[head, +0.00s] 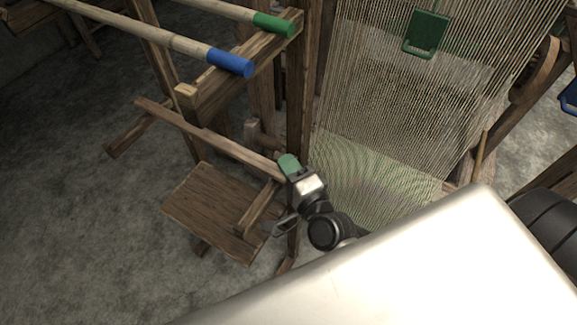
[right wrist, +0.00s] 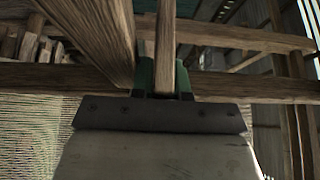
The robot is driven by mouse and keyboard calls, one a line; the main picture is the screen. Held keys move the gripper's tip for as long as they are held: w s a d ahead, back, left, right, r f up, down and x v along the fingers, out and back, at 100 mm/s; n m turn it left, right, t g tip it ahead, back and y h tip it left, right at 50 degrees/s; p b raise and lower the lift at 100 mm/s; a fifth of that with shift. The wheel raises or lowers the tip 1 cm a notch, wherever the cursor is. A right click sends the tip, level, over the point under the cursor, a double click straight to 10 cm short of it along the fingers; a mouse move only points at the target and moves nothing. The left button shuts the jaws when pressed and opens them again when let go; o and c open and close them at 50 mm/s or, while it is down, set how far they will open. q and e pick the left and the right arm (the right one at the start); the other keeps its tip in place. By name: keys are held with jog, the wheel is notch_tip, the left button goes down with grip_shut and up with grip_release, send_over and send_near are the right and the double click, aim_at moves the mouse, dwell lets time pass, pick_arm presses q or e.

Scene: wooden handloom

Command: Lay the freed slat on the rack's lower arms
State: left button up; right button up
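The slat (head: 205,138) is a long, narrow wooden bar slanting across the rack's front in the head view. My right gripper (head: 289,166), with green fingertips, is at the slat's right end. In the right wrist view the green fingers (right wrist: 164,78) sit on both sides of a wooden strip (right wrist: 165,40), apparently the slat. The wooden rack (head: 186,95) carries rods on its upper arm (head: 270,50). A lower arm (head: 128,138) sticks out at left, below the slat's far end; I cannot tell whether they touch. My left gripper is not in view.
Rods with a blue end (head: 231,63) and a green end (head: 274,24) lie above. A wooden bench seat (head: 212,205) stands below the slat. Loom threads (head: 375,100) with a green tag (head: 427,34) hang at right. Beams (right wrist: 55,78) are close around the gripper.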

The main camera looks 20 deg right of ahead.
jog(key=shift+o, duration=0.5)
jog(key=shift+s+f+g, duration=0.15)
jog(key=shift+s+f, duration=0.1)
jog(key=shift+f, duration=0.2)
jog(key=shift+s+f+g, duration=0.15)
jog(key=shift+s+f, duration=0.05)
jog(key=shift+f, duration=0.25)
jog(key=shift+o, duration=0.9)
jog(key=s+d+r+b, duration=0.1)
jog(key=s, duration=0.7)
jog(key=shift+s+b, duration=0.4)
jog(key=shift+s+d+r, duration=0.15)
jog(key=shift+s+r, duration=0.1)
jog(key=shift+s, duration=0.3)
jog(key=s+f+n+g, duration=0.2)
jog(key=f+n+g, duration=0.25)
jog(key=f, duration=0.95)
jog(key=s+f+n+g, duration=0.25)
jog(key=f+n, duration=0.25)
jog(key=f, duration=0.9)
jog(key=s+d+f+n+g+h, duration=0.1)
jog(key=s+d+f+n+g, duration=0.2)
jog(key=s+f, duration=0.6)
jog(key=s+d+f+n+g+h+p, duration=0.1)
jog(key=s+d+f+n+g, duration=0.2)
jog(key=s+f+n+g, duration=0.3)
jog(key=s+f+n, duration=0.1)
jog(key=s+f, duration=0.2)
jog(key=f, duration=0.2)
jog(key=shift+g, duration=0.3)
